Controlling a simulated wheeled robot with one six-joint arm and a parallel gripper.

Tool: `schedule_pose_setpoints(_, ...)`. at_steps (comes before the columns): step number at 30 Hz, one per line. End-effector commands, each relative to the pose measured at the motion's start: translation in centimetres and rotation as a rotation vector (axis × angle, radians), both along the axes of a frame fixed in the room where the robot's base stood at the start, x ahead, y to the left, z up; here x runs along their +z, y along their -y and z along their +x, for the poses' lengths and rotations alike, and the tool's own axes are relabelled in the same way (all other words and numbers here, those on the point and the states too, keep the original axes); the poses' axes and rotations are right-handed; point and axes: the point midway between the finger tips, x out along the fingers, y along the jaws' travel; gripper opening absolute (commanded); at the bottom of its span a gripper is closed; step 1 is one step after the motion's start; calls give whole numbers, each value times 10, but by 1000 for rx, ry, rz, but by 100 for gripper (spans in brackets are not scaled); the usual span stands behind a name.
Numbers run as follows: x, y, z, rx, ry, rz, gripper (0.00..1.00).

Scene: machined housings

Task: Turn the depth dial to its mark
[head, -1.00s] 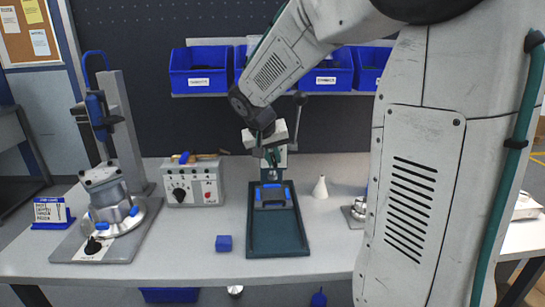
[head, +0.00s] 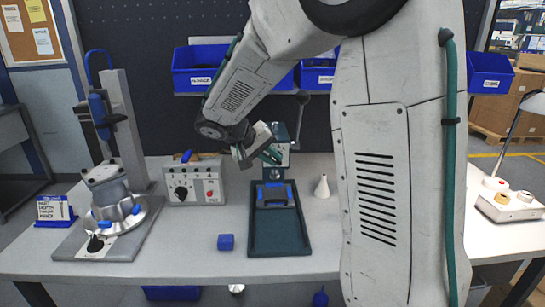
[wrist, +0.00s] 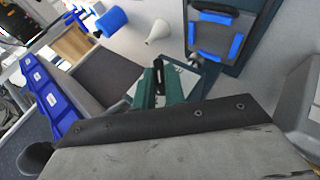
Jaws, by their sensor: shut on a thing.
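The control box (head: 196,180) stands at the back left of the table in the head view. Its black dial (head: 181,193) faces forward, with small marks around it and a red button beside it; the pointer is too small to read. My gripper (head: 272,155) is in the air to the right of the box, apart from it, in front of the green press (head: 281,140). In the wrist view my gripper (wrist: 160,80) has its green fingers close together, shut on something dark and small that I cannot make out. The dial is not identifiable there.
A blue block (head: 226,242) and a white cone (head: 322,186) stand either side. A metal fixture (head: 118,205) is at left. Bare table (head: 185,245) lies before the box.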

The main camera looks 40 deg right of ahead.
Motion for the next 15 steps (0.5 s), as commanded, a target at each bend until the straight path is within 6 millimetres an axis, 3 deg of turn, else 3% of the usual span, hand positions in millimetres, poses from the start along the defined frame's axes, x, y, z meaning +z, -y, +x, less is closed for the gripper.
schedule_pose_setpoints(15,-1,-1,0,-1,-24,-34,0)
